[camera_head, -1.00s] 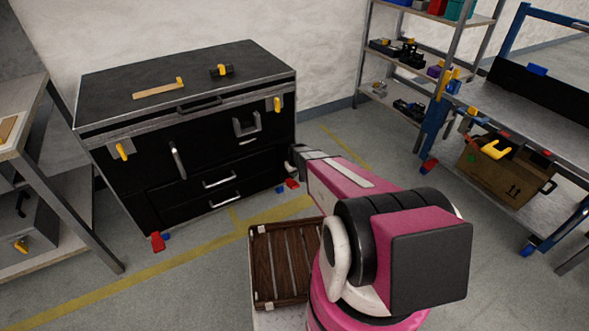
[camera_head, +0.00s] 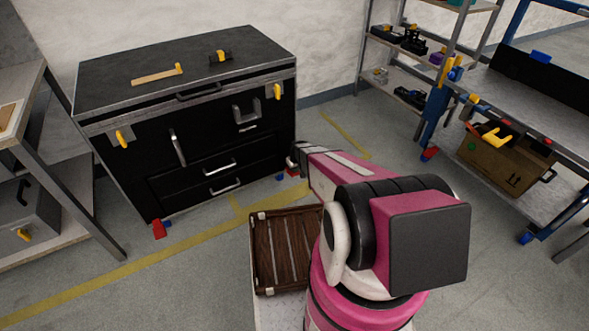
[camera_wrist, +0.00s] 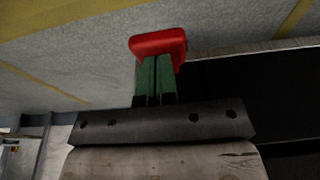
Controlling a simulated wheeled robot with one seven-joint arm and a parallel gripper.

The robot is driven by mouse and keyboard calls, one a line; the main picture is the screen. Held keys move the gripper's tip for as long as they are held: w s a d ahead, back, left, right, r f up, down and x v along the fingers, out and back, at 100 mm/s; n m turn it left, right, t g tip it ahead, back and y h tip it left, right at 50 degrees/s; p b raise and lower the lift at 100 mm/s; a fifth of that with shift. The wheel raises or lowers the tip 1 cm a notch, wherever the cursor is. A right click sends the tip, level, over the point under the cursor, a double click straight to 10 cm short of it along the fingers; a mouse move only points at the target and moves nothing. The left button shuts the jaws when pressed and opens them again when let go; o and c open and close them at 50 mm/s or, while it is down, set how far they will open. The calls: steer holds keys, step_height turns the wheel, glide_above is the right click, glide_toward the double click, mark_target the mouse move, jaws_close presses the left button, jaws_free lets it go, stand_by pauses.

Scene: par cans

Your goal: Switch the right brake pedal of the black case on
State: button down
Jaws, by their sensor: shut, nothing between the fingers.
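The black case (camera_head: 130,160) is a wide chest with drawers and yellow latches, standing against the wall in the head view. Its right red brake pedal (camera_head: 293,172) is low at the front right corner, partly hidden behind my arm. In the wrist view the red pedal (camera_wrist: 157,42) is right at the tips of my gripper (camera_wrist: 156,64). My gripper's green fingers are shut together with nothing between them. They overlap the pedal's lower edge in the picture; I cannot tell whether they touch it. Another red pedal (camera_head: 160,229) is at the case's left front corner.
A small blue part (camera_head: 280,178) is beside the right pedal. A wooden slatted crate (camera_head: 255,255) stands in front of the case. A workbench (camera_head: 48,110) is at the left; a blue-framed bench (camera_head: 540,115) and shelves are at the right.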

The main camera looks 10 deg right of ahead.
steer(key=shift+s+d+f+t, duration=0.1)
steer(key=shift+s+f+t, duration=0.15)
steer(key=shift+f+t, duration=0.15)
steer(key=shift+s+d+f+t+y, duration=0.1)
steer(key=shift+s+f+t+y, duration=0.15)
steer(key=shift+f+t, duration=0.2)
steer(key=shift+s+d+f+t+y, duration=0.15)
steer(key=shift+f+t+y, duration=0.15)
steer(key=shift+t, duration=0.15)
steer(key=shift+s+f, duration=0.25)
steer(key=shift+f, duration=1.05)
steer(key=v, duration=0.4)
steer(key=shift+w+a+r, duration=0.1)
steer(key=shift+a+r, duration=0.05)
steer(key=shift+r, duration=0.3)
glide_toward(296, 175)
steer(key=s, duration=0.1)
steer(key=s+d+r, duration=0.1)
steer(key=s, duration=0.1)
steer(key=shift+r, duration=0.2)
